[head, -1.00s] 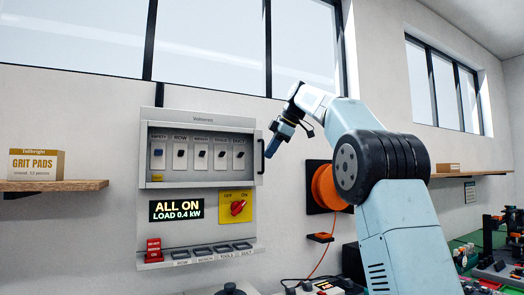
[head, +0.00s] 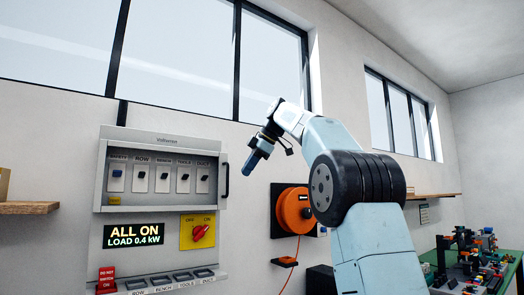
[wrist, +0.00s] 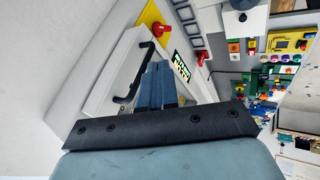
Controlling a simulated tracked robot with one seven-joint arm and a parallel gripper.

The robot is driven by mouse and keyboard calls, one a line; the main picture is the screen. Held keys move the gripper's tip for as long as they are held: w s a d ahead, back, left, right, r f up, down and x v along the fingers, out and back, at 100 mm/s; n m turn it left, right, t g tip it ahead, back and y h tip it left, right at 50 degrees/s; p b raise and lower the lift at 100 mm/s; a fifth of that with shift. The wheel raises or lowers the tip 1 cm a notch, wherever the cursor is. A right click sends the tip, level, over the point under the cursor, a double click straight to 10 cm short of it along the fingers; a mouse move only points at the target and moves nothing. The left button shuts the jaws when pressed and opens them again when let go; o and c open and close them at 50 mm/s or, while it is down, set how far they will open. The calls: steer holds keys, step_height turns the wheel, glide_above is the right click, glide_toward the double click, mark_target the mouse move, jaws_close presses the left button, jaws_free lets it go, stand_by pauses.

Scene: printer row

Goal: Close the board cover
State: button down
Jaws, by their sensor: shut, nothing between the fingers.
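The grey switch board (head: 101,165) is on the wall at left in the head view. Its cover's black upright handle (head: 225,180) is at the board's right edge. The switches show clearly; the cover looks flat against the board or nearly so, but I cannot tell if it is fully shut. My gripper (head: 247,171) is shut and empty, just right of the handle and apart from it in the picture. In the wrist view, my blue fingers (wrist: 157,70) point towards the board, beside the black handle (wrist: 133,78) on the pale panel.
A red rotary switch (head: 200,232) on a yellow plate and a lit display (head: 134,235) sit below the switches. An orange reel (head: 296,211) hangs right of the board. A green workbench (head: 480,272) with equipment stands at far right.

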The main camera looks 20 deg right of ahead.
steer(key=w+v, duration=0.1)
steer(key=v, duration=0.6)
steer(key=shift+d, duration=0.4)
steer(key=shift+r, duration=0.15)
steer(key=s+a+f+m+h, duration=0.3)
steer(key=s+f+m, duration=0.7)
steer(key=s, duration=0.3)
steer(key=s+d+f+m+h, duration=0.1)
steer(key=s+f+m, duration=0.2)
steer(key=s+f, duration=0.5)
steer(key=s+d+f+m, duration=0.1)
steer(key=s+f+m, duration=0.2)
steer(key=s+f, duration=0.5)
steer(key=s+d+f+m+t+h, duration=0.1)
steer(key=s+f+m, duration=0.1)
steer(key=s+f, duration=0.7)
step_height(320, 180, down, 8)
steer(key=shift+d+r+m+h, duration=0.25)
steer(key=shift+d+m+h, duration=0.05)
steer(key=shift+m, duration=0.1)
steer(key=shift+s, duration=0.1)
